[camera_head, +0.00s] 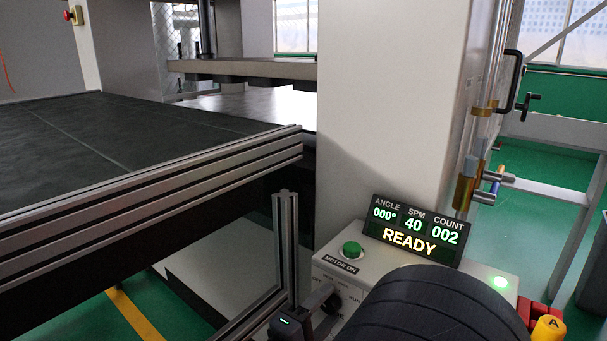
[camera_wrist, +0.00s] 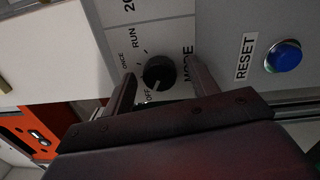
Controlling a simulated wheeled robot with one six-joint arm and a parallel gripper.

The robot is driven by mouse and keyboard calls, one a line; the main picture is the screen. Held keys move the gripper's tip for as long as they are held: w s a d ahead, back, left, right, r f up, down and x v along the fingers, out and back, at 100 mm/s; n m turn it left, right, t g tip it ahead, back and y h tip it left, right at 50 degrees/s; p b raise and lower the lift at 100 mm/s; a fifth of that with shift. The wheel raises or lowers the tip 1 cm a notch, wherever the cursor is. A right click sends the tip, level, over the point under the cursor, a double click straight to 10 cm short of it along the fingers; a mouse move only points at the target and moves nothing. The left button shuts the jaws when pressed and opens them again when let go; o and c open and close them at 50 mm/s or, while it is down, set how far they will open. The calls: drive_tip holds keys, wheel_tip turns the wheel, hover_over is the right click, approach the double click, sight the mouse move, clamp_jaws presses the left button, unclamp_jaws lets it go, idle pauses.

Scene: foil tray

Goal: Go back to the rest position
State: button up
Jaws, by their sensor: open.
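My gripper (camera_wrist: 164,80) is open in the wrist view. Its two fingers stand apart near a black MODE knob (camera_wrist: 158,71), which shows in the gap between them. I cannot tell whether they touch it. The knob's dial carries the words OFF, ONCE and RUN, and its pale mark seems to lie toward OFF. In the head view my dark ribbed arm covers the front of the control box (camera_head: 377,258), hiding much of it.
A blue RESET button (camera_wrist: 284,56) lies right of my gripper. A green MOTOR ON button (camera_head: 352,250) and a display (camera_head: 413,231) reading READY, 000°, 40 and 002 are on the box. A metal rail post (camera_head: 286,240) stands left of it. A grey column (camera_head: 385,110) rises behind.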

drive_tip(key=m+b, duration=0.1)
drive_tip(key=m, duration=0.3)
drive_tip(key=shift+f+b, duration=0.1)
drive_tip(key=shift+b, duration=0.3)
drive_tip(key=m, duration=0.4)
drive_tip(key=shift+b, duration=0.35)
